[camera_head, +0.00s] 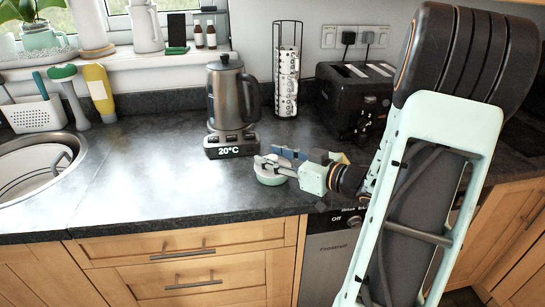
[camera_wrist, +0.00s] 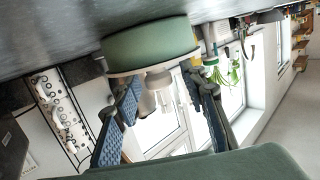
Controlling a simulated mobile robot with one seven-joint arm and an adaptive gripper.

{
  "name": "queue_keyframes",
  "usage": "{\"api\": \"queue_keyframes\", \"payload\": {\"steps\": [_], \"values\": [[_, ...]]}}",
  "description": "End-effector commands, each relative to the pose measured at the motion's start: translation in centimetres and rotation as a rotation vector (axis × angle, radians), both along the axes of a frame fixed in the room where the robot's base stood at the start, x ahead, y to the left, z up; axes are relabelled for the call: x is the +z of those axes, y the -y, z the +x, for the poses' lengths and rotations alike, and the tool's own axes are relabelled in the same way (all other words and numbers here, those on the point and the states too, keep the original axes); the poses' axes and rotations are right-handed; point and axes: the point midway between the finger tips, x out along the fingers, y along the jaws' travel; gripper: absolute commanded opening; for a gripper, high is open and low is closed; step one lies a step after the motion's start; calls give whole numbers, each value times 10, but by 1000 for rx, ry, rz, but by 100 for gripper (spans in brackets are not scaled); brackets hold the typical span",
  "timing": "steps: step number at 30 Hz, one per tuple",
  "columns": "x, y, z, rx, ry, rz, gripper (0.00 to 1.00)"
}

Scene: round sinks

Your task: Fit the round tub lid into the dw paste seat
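A round, pale green piece (camera_head: 270,179) with a whitish upper edge sits on the dark counter near its front edge. In the wrist view it is a broad green disc (camera_wrist: 152,44) with a white rim, just beyond the fingertips and against the counter. I cannot tell whether it is the tub lid alone or a tub with its lid. My gripper (camera_head: 279,159) reaches in from the right, low at this piece. Its blue-padded fingers (camera_wrist: 163,85) stand apart, with nothing visibly clamped between them. The fingers partly cover the piece in the head view. I cannot make out a separate paste seat.
A steel kettle (camera_head: 233,92) on its 20°C base stands just behind left. A cup rack (camera_head: 287,80) and black toaster (camera_head: 357,99) stand behind. The round sink (camera_head: 72,157) is far left. The counter between sink and kettle is clear.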

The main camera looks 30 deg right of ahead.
Motion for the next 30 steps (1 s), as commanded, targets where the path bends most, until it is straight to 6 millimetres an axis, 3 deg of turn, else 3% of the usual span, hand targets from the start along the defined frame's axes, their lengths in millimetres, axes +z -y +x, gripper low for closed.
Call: {"api": "queue_keyframes", "payload": {"steps": [11,24,30], "values": [[1,4,-7,-2,0,0,40],[14,40,-84,-3,0,0,40],[17,49,-104,-1,0,-1,40]]}}
